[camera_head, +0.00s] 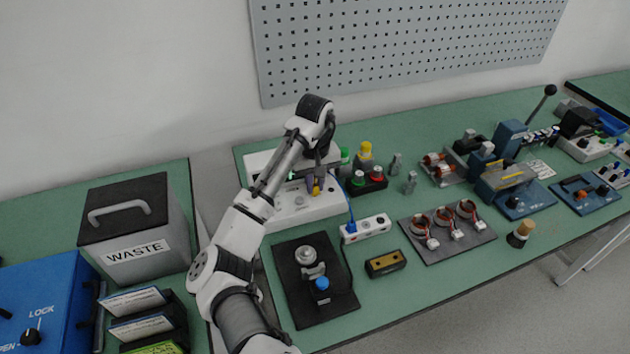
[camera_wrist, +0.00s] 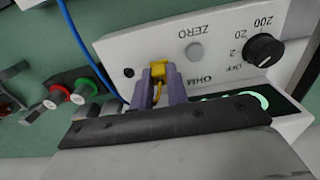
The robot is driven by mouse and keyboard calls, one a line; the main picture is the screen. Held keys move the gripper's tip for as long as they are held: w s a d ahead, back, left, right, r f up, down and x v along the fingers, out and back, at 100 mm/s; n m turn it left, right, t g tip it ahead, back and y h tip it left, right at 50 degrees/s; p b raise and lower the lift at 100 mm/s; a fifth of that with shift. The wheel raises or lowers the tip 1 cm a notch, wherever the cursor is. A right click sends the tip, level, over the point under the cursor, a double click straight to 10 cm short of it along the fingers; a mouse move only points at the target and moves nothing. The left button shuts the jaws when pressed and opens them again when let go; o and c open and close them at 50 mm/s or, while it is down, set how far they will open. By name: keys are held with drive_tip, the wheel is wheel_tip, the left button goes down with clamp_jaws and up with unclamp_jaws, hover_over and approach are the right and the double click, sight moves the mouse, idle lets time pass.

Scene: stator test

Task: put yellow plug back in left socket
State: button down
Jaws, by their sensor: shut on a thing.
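A white OHM meter (camera_head: 318,209) stands at the back left of the bench, and its panel (camera_wrist: 215,50) fills much of the wrist view. My gripper (camera_head: 316,183) is over the meter and shut on the yellow plug (camera_head: 316,190). In the wrist view the purple fingers of my gripper (camera_wrist: 160,83) hold the yellow plug (camera_wrist: 158,70) from both sides, with its yellow lead running back between them. The plug's front is at or close to the panel; I cannot tell whether it is seated in a socket. A small dark hole (camera_wrist: 128,72) shows left of the plug.
A blue cable (camera_wrist: 75,35) runs past the panel's left end. Red and green terminals (camera_wrist: 67,94) stand beyond it. A white socket block (camera_head: 366,228), a dark fixture plate (camera_head: 285,262) and a brass-topped block (camera_head: 385,263) lie in front of the meter. A WASTE bin (camera_head: 137,240) stands left.

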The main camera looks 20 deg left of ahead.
drive_tip(key=shift+f, duration=0.2)
drive_tip(key=c, duration=1.3)
unclamp_jaws()
drive_tip(key=shift+r, duration=0.1)
wheel_tip(320, 180, up, 14)
drive_tip(key=shift+f, duration=0.2)
